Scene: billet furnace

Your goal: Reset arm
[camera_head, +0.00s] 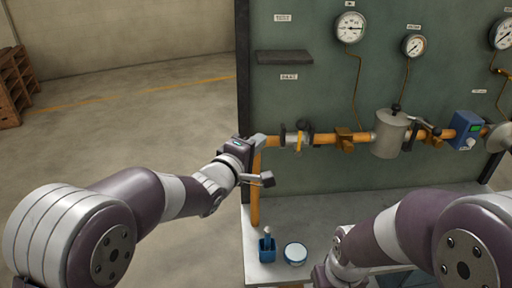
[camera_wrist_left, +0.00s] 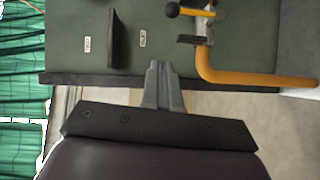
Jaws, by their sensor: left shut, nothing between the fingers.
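My left gripper (camera_head: 260,139) is at the left edge of the green panel (camera_head: 320,90), near the bend of the copper pipe (camera_head: 325,139). In the left wrist view its fingers (camera_wrist_left: 157,67) are together with nothing between them. They point at the panel's edge, and the pipe bend (camera_wrist_left: 210,70) stands to their right, apart from them. In the head view I cannot tell the exact gap to the pipe. My right arm comes in from the right; its gripper is not in view.
A grey cylinder (camera_head: 390,134), a blue meter (camera_head: 464,130) and a yellow-handled valve (camera_head: 299,139) sit on the pipe. A blue holder (camera_head: 267,249) and a round tub (camera_head: 295,254) stand on the bench (camera_head: 325,212). A dark shelf (camera_head: 285,57) juts out. Floor at left is open.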

